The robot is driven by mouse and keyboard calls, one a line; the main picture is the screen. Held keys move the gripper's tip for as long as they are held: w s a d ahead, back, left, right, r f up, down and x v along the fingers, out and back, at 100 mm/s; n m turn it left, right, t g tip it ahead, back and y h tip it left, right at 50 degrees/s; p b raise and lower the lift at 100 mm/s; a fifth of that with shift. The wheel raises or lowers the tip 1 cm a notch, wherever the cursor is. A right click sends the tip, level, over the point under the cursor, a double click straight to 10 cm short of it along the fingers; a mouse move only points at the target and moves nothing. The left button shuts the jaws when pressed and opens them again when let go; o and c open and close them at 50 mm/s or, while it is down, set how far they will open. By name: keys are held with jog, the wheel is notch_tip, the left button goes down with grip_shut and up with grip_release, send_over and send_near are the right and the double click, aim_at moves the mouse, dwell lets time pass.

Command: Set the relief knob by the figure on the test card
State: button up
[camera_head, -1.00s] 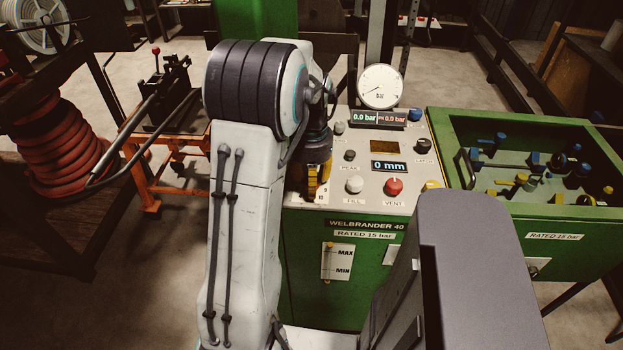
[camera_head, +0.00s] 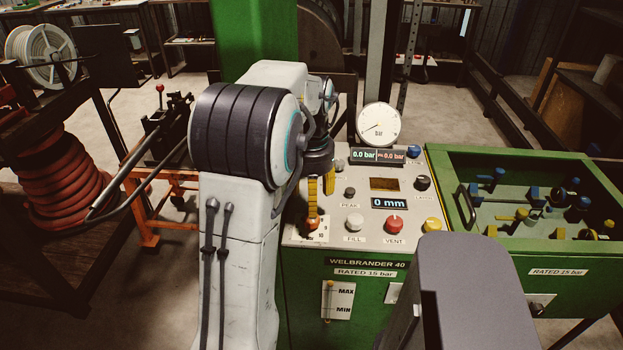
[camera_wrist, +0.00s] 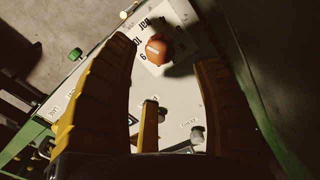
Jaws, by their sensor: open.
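The orange-red relief knob (camera_head: 311,226) stands on a white dial plate (camera_head: 321,233) at the left front corner of the machine's panel. In the wrist view the knob (camera_wrist: 157,49) lies between the fingertips, on the plate (camera_wrist: 177,22) printed with figures such as 6, 8 and 10. My gripper (camera_head: 320,205) is open, its yellow fingers pointing down around the knob. In the wrist view my gripper (camera_wrist: 166,58) shows a gap on both sides of the knob. I cannot make out the knob's pointer setting. I cannot identify a test card in these views.
The panel holds a white FILL knob (camera_head: 354,222), a red VENT knob (camera_head: 393,224), a black LATCH knob (camera_head: 422,183) and a round gauge (camera_head: 379,124). Displays (camera_head: 377,155) read 0.0 bar, and another (camera_head: 389,203) reads 0 mm. A green tray (camera_head: 520,255) of fittings adjoins on the right.

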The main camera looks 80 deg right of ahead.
jog(key=shift+r, duration=2.6)
